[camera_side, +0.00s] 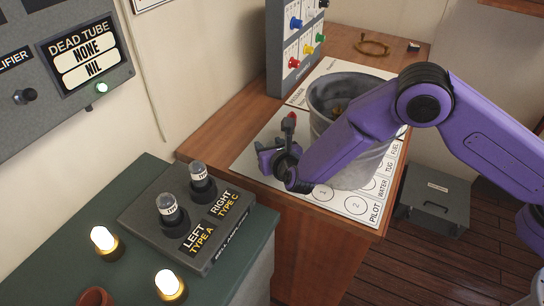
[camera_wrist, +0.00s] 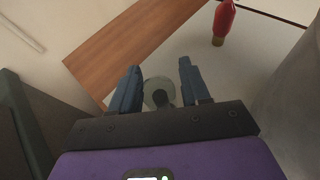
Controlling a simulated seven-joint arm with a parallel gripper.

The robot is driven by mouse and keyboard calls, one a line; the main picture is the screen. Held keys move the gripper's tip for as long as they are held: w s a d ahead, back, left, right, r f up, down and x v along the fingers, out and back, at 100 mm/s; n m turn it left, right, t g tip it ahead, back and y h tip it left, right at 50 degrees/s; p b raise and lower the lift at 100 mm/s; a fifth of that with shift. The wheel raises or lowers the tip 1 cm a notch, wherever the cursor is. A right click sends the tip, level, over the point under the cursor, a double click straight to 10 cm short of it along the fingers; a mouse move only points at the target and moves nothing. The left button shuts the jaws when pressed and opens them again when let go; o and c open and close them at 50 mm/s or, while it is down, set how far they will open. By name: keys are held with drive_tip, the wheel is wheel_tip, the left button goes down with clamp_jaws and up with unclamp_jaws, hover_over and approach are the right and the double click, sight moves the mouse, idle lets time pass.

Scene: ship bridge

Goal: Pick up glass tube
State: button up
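My gripper (camera_side: 270,155) hangs low over the white chart on the wooden desk, at its left edge. In the wrist view my gripper (camera_wrist: 160,72) is open, its two blue-grey fingers apart. A round, clear, glassy thing with a dark middle (camera_wrist: 158,92) shows between the fingers; it looks like a glass tube seen end-on, but I cannot tell if the fingers touch it. Two other glass tubes stand upright in the grey socket box in the side view: the left one (camera_side: 169,210) at "LEFT TYPE A", the right one (camera_side: 199,175) at "RIGHT TYPE C".
A large grey metal bucket (camera_side: 358,160) stands close on the right. The socket box (camera_side: 203,251) and lit lamps (camera_side: 104,239) are on the green console.

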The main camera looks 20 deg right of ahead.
drive_tip(key=c, duration=0.6)
drive_tip(key=shift+r, duration=0.1)
